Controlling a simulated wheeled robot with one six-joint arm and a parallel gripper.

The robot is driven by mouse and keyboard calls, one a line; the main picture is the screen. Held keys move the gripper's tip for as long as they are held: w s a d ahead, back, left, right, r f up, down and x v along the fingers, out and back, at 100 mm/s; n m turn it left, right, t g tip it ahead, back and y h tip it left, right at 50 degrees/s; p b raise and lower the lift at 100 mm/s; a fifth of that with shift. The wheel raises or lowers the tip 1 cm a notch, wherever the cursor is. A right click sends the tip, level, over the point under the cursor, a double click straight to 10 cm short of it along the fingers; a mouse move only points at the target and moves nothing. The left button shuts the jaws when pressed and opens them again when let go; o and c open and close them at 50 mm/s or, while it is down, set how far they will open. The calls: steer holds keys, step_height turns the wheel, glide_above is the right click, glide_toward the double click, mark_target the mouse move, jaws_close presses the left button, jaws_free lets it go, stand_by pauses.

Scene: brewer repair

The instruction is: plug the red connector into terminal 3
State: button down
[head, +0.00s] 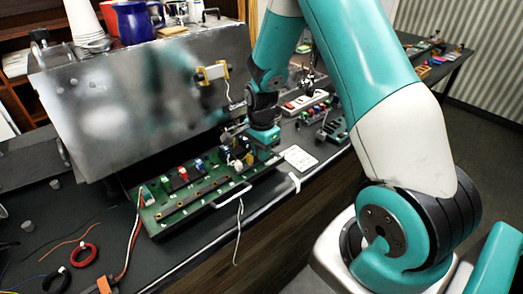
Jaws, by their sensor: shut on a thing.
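The green circuit board (160,225) lies on the dark bench in front of the metal brewer housing. A row of small coloured blocks runs along it, including a red one (183,173) and a blue one (198,166). I cannot tell whether the red one is the red connector, and I cannot read the terminal numbers. My gripper (236,138) is at the right end of the board, close above its white and yellow parts. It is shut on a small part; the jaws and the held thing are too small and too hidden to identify.
The large metal housing (140,100) stands behind the board. A white card (299,158) lies right. Wire coils (84,255) lie front left.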

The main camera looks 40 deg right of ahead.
steer(key=c, duration=1)
jaws_free()
steer(key=shift+r, duration=0.15)
step_height(320, 180, up, 17)
steer(key=shift+r+b, duration=0.1)
steer(key=shift+b, duration=1.15)
steer(key=s+a+r+n+y, duration=0.1)
steer(key=s+a+n, duration=0.6)
steer(key=n, duration=0.1)
steer(key=s+a+r+n+y, duration=0.1)
steer(key=s+a+n, duration=0.7)
steer(key=s+a+r+n+y, duration=0.1)
steer(key=s+a+n+y, duration=0.1)
steer(key=s+a+n, duration=0.5)
steer(key=shift+s+a+r+n, duration=0.15)
steer(key=shift+a+n, duration=0.25)
steer(key=shift+n, duration=0.5)
